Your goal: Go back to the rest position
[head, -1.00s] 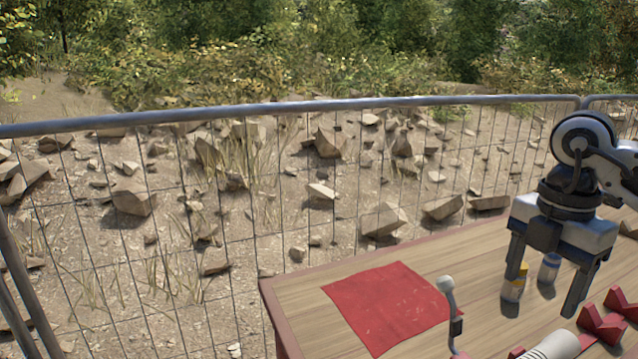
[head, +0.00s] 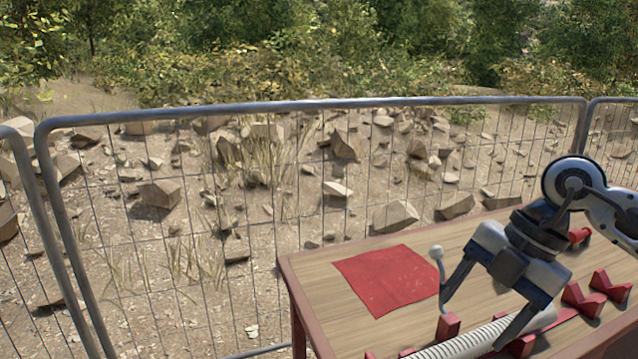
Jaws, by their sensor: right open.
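My right gripper (head: 482,315) is open and empty, reaching in from the right over the wooden table (head: 314,283). It is tilted, with its fingers apart and pointing down to the left. One finger is near the right edge of a red cloth (head: 385,280); the other overlaps a pale ribbed hose (head: 462,344) in the picture. I cannot tell whether the fingers touch anything. My left gripper is not in view.
Red V-shaped blocks (head: 609,284) stand at the right, and a red block (head: 448,326) stands by the hose. A metal mesh fence (head: 300,107) runs behind the table, with rocky ground beyond.

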